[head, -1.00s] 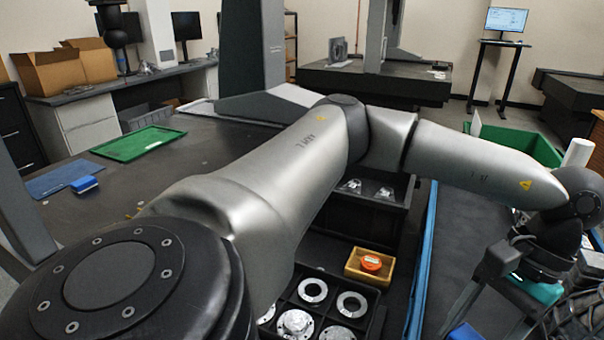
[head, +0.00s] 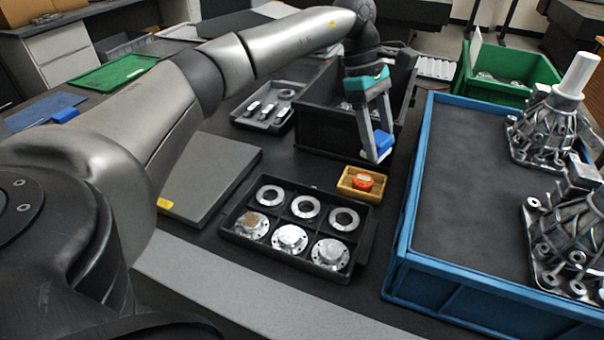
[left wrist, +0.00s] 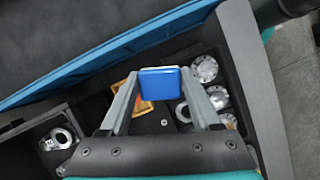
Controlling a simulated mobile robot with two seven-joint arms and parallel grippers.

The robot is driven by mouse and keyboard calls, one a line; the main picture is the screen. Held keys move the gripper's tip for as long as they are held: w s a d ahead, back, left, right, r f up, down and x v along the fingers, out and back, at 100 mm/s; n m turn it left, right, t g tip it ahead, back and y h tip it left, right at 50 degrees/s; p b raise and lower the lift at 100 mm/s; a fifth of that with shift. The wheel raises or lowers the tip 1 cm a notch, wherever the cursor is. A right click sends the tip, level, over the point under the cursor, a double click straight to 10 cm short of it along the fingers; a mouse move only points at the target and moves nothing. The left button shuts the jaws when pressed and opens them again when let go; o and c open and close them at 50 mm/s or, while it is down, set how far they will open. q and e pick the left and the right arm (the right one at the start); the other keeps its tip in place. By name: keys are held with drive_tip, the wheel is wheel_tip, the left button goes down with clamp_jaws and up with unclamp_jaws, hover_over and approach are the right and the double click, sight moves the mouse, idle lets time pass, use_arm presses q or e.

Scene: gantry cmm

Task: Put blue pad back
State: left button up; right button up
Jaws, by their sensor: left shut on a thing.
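My left gripper (head: 376,152) is shut on a small blue pad (head: 379,144) and holds it up beside the black bin, above and behind the small wooden tray. In the left wrist view the blue pad (left wrist: 160,84) sits between the two fingertips of my left gripper (left wrist: 158,90). A second small blue block (head: 66,115) rests on a flat blue mat (head: 28,118) at the far left of the table. My right gripper is not in view.
A wooden tray (head: 347,188) holds an orange round part (head: 364,182). A black divided tray (head: 232,236) holds several metal rings and flanges. The black bin (head: 325,125) stands behind. A blue-walled tray (head: 405,235) with metal castings is at right.

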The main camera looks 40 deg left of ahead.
use_arm(q)
drive_tip(key=w+a+f+n+t+y+b, duration=0.1)
drive_tip(key=w+a+n+t+y, duration=0.15)
drive_tip(key=a+n, duration=0.85)
drive_tip(key=w+a+n+t+y+b, duration=0.15)
drive_tip(key=a+n+y, duration=0.25)
drive_tip(key=a+n, duration=0.7)
drive_tip(key=shift+h, duration=0.25)
drive_tip(key=f+b, duration=0.2)
drive_tip(key=f, duration=0.5)
drive_tip(key=f+b, duration=0.3)
drive_tip(key=f, duration=0.4)
drive_tip(key=shift+w+f, duration=0.2)
drive_tip(key=shift+f, duration=0.9)
drive_tip(key=shift+f+b, duration=0.85)
drive_tip(key=shift+f, duration=0.8)
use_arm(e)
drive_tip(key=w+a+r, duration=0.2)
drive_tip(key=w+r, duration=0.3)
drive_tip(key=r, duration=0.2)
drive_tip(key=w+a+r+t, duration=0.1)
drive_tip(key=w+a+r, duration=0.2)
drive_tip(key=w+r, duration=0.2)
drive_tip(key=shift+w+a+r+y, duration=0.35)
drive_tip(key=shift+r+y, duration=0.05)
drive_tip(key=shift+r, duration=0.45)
use_arm(q)
drive_tip(key=shift+f, duration=0.15)
drive_tip(key=o, duration=1.2)
